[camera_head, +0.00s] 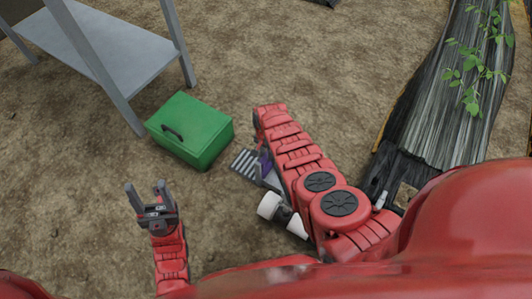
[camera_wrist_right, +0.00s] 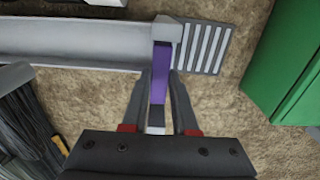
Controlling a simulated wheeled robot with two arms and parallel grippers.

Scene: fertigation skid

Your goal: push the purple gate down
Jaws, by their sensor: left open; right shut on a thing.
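The purple gate (camera_wrist_right: 162,68) is a narrow purple bar at the end of a grey channel (camera_wrist_right: 80,42), beside a slatted grate (camera_wrist_right: 207,48). My right gripper (camera_wrist_right: 161,82) has one finger on each side of the gate and is shut on it. In the head view a small part of the purple gate (camera_head: 265,164) shows beside my right arm, which hides most of the channel. The grate (camera_head: 246,163) shows there too. My left gripper (camera_head: 148,190) is open and empty, to the left of the gate.
A green box (camera_head: 200,125) with a dark handle stands close behind the grate. A grey metal table (camera_head: 95,45) stands at the back left. A dark planter bed with leafy plants (camera_head: 440,110) lies to the right. Bare soil is free around my left gripper.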

